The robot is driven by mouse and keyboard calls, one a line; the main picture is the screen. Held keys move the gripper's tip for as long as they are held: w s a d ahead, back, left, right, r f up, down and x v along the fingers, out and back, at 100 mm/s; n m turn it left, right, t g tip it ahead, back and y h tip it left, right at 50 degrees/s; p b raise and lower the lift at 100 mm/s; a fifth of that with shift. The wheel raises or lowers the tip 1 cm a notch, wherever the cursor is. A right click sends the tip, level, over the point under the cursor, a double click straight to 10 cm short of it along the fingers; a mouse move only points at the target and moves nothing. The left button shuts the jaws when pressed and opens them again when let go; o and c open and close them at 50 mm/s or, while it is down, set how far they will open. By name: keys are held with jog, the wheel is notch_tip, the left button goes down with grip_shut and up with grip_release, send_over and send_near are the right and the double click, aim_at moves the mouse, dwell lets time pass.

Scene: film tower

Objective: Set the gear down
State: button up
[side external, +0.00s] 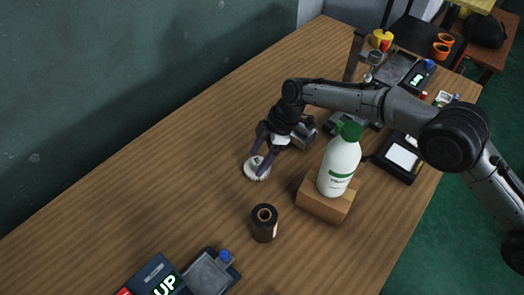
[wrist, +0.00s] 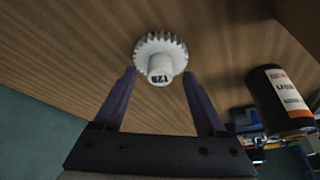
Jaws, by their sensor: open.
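The white gear (side external: 256,169) sits on the wooden table (side external: 180,180) in the side view, just at the tips of my gripper (side external: 260,164). In the wrist view the gear (wrist: 160,55) shows its toothed rim and a short hub marked with dark characters. My gripper (wrist: 162,80) is open there, with its two purple fingers on either side of the hub and a gap to each. Nothing is held between the fingers.
A dark film canister (side external: 264,223) stands in front of the gear. A white bottle with a green cap (side external: 341,163) stands on a wooden block (side external: 325,200) to the right. Dark devices (side external: 209,272) lie at the front edge. The table's left side is clear.

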grip_shut()
dwell(0.4)
jog(key=shift+a, duration=0.1)
jog(key=shift+s+a, duration=1.25)
jog(key=shift+a, duration=0.25)
jog(key=shift+s+a, duration=1.3)
jog(key=shift+a, duration=0.25)
jog(key=shift+s+a, duration=1.25)
jog(key=shift+a, duration=0.25)
grip_release()
jog(key=shift+r, duration=0.1)
jog(key=v, duration=1.3)
jog(key=shift+d+r, duration=0.1)
jog(key=shift+r, duration=0.25)
